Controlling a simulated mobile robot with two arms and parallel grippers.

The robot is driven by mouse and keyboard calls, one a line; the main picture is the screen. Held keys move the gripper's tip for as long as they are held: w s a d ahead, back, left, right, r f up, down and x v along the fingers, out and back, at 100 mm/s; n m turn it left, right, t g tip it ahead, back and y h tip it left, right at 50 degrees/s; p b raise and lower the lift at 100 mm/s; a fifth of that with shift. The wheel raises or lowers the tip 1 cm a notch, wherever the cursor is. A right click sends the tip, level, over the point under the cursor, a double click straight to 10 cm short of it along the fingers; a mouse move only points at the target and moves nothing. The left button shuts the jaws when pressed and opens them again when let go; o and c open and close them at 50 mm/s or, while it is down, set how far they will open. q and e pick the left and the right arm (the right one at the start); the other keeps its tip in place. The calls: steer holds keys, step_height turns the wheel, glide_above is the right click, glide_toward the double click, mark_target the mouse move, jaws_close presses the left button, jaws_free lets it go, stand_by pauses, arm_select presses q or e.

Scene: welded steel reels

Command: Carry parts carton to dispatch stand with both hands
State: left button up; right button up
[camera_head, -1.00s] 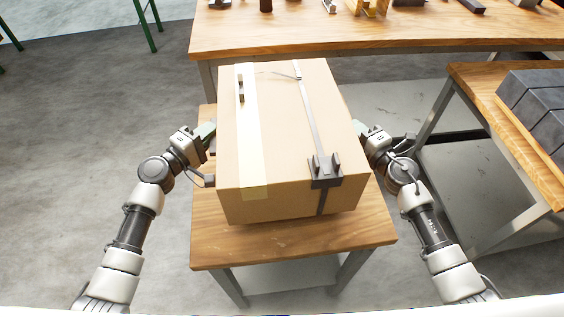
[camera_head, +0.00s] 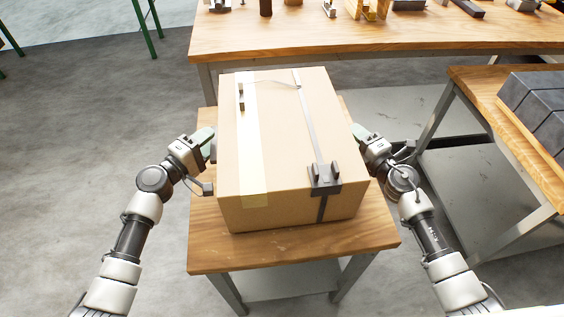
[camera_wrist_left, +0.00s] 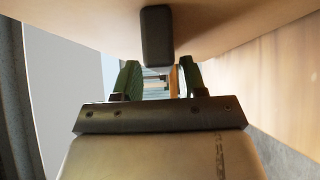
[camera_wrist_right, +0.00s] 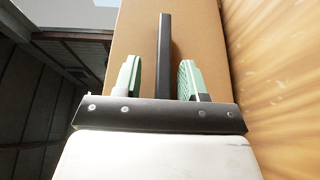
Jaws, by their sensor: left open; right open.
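The parts carton (camera_head: 280,130) is a brown cardboard box with pale tape, a dark strap and grey fittings on top. It appears to rest on a small wooden-topped stand (camera_head: 290,248). My left gripper (camera_head: 208,140) is open at the carton's left side; its fingertips are partly hidden. In the left wrist view a dark bar (camera_wrist_left: 156,38) on the carton lies ahead between the open fingers.
A long wooden workbench (camera_head: 290,40) with several metal parts stands behind the carton. Another wooden-topped table (camera_head: 520,130) with dark grey blocks (camera_head: 540,105) stands at the right. Green legs (camera_head: 146,28) show at the far left. The grey floor at left is clear.

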arm_select(q)
steer(key=v, duration=1.1)
steer(key=shift+s+a, duration=0.2)
steer(key=shift+s, duration=0.15)
arm_select(e)
steer(key=v, duration=1.2)
steer(key=shift+s+r, duration=0.1)
